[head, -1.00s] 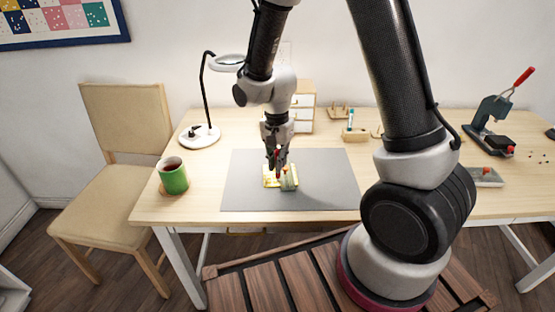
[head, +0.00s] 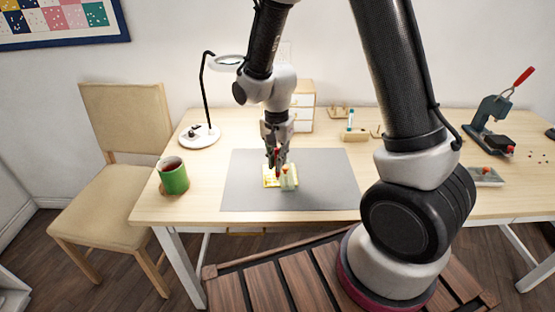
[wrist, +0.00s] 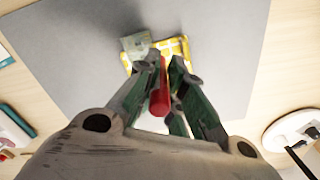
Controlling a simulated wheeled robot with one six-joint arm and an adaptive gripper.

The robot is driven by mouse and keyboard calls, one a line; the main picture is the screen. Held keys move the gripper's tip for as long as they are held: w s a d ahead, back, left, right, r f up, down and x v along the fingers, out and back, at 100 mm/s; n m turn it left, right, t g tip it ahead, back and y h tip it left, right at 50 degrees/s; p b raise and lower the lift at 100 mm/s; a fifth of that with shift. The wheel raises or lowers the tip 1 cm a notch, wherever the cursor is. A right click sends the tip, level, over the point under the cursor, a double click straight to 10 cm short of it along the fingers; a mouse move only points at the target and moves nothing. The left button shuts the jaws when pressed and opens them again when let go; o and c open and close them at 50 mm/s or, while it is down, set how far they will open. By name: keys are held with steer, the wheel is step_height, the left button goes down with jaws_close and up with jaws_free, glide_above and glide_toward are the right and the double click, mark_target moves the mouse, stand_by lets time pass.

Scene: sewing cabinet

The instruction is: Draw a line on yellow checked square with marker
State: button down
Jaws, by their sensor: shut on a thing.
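The yellow checked square (head: 267,181) lies on the grey mat on the table. It also shows in the wrist view (wrist: 183,46), beyond my fingertips. A pale green piece (head: 289,182) lies over or against its right side, and in the wrist view it is at the upper left (wrist: 136,44). My gripper (head: 277,165) is over the square, pointing down. It is shut on a red marker (wrist: 160,95), held between the fingers. The marker's tip is near the square; I cannot tell whether it touches. No line is visible on the square.
The grey mat (head: 330,185) is otherwise clear. A green mug (head: 173,178) stands left of it, with a magnifier lamp (head: 199,135) behind. A small drawer box (head: 303,112) and a wooden holder (head: 355,135) stand at the back. A press (head: 492,115) is at the right.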

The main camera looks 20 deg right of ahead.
mark_target(277, 149)
steer(key=shift+r, duration=2.3)
